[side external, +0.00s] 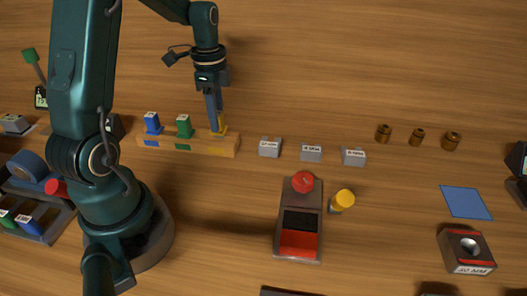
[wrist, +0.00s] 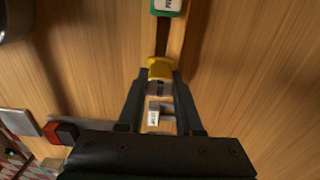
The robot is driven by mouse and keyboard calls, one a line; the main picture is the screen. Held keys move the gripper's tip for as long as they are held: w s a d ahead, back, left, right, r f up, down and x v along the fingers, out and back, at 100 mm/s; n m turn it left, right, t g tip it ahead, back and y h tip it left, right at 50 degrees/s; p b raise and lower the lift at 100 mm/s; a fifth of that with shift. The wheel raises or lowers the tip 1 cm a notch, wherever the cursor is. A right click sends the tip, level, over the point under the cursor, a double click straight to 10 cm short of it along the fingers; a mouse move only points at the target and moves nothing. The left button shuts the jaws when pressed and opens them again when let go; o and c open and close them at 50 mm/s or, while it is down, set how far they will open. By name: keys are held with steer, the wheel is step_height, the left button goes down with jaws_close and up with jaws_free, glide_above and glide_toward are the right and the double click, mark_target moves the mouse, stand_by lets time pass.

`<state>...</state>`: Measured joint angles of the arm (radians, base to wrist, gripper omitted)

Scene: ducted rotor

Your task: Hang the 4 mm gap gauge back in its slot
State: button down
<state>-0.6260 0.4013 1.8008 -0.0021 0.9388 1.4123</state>
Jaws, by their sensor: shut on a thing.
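My gripper (side external: 215,112) points down at the right end of the wooden rack (side external: 200,147). It is shut on a yellow gauge (side external: 222,129), which also shows between the fingertips in the wrist view (wrist: 160,69). The yellow gauge is at the rack's yellow-marked end; I cannot tell whether it is seated in its slot or just above it. Its label is too small to read. A blue gauge (side external: 152,124) and a green gauge (side external: 184,127) stand upright in the rack to the left. The green one shows at the top of the wrist view (wrist: 168,6).
Several grey labelled blocks (side external: 270,147) lie right of the rack. A grey and red device with a red knob (side external: 303,182) and a yellow-capped cylinder (side external: 342,200) stand in front. Brass parts (side external: 416,137) and a blue mat (side external: 466,202) are farther right. The table behind the rack is clear.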

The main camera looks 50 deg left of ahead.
steer(key=shift+f, duration=1)
stand_by(0.4)
stand_by(0.4)
steer(key=c, duration=0.5)
jaws_free()
